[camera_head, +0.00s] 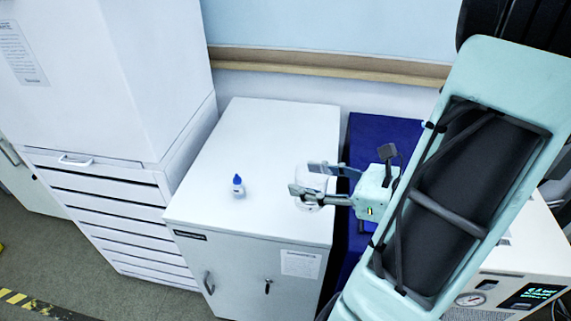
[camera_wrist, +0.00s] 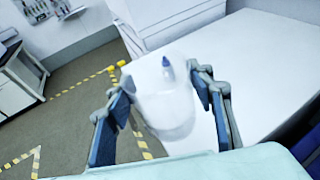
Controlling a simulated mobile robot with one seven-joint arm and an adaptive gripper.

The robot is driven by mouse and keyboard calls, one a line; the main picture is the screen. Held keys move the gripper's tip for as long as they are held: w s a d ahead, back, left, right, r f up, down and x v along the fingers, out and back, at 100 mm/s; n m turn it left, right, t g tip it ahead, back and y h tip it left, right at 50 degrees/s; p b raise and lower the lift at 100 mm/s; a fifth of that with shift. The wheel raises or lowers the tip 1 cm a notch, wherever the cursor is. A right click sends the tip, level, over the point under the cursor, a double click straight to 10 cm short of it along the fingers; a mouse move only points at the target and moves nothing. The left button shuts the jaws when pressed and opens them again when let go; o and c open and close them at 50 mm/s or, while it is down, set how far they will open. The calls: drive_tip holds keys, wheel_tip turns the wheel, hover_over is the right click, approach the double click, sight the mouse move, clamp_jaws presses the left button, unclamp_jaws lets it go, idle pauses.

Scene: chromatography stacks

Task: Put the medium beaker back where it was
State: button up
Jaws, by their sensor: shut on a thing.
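The medium beaker (camera_wrist: 165,105) is clear and pale. My gripper (camera_wrist: 165,110) is shut on it, with one finger on each side in the wrist view. In the head view the beaker (camera_head: 311,187) shows between the fingers of my gripper (camera_head: 308,188), over the right part of the white cabinet top (camera_head: 265,130). I cannot tell whether its base touches the cabinet top.
A small bottle with a blue cap (camera_head: 238,187) stands on the cabinet top, left of the beaker. A tall white cabinet (camera_head: 150,70) rises at the left. A blue surface (camera_head: 375,135) lies to the right. The back of the cabinet top is clear.

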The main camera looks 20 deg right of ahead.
drive_tip(key=shift+w+d+f+b, duration=0.1)
drive_tip(key=shift+w+d+f, duration=0.15)
drive_tip(key=shift+w+f, duration=1.55)
drive_tip(key=shift+w+d+f+b, duration=0.1)
drive_tip(key=shift+w+d+f, duration=0.15)
drive_tip(key=shift+w+f, duration=1.6)
drive_tip(key=shift+w+d+f+b, duration=0.1)
drive_tip(key=shift+w+d+f, duration=0.15)
drive_tip(key=shift+w+f, duration=1.55)
drive_tip(key=shift+s+f, duration=0.3)
drive_tip(key=shift+f, duration=0.25)
drive_tip(key=o, duration=1.4)
drive_tip(key=shift+r, duration=0.1)
